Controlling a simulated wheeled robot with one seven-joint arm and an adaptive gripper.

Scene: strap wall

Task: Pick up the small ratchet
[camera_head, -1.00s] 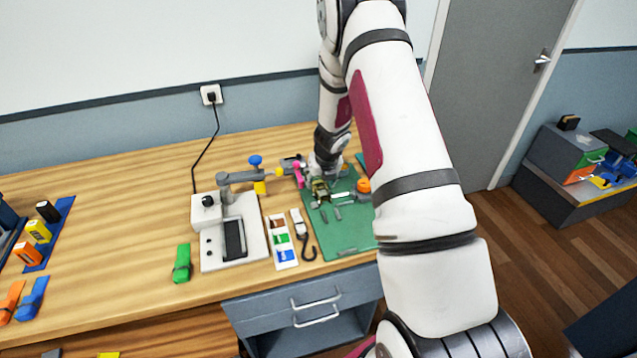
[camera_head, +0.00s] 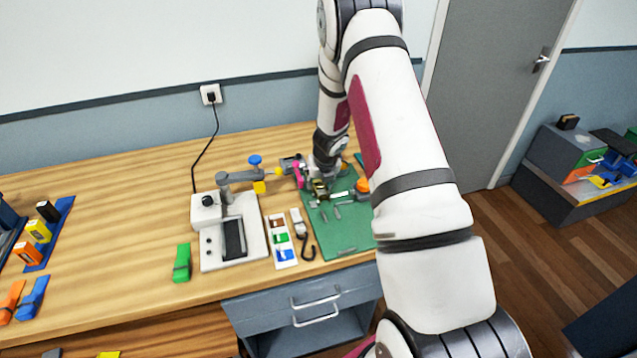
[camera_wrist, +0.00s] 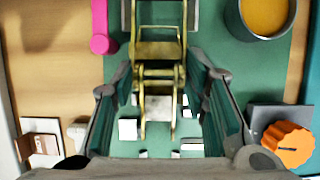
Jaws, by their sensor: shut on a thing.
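The small ratchet is a brass-coloured buckle frame with a crossbar and side plates. In the wrist view, the small ratchet (camera_wrist: 158,52) lies between the two fingers of my gripper (camera_wrist: 160,78), which are shut on its sides. In the head view, my gripper (camera_head: 322,183) is low over the back part of the green mat (camera_head: 345,235), with the small ratchet (camera_head: 319,188) partly hidden beneath it. I cannot tell whether the ratchet touches the mat.
Small grey metal parts lie on the mat near the gripper. An orange knob (camera_wrist: 288,142) and a round cup with orange contents (camera_wrist: 265,14) stand close on the right. A pink piece (camera_wrist: 101,25) is at left. A white clamp device (camera_head: 230,235) and a parts tray (camera_head: 281,242) stand left of the mat.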

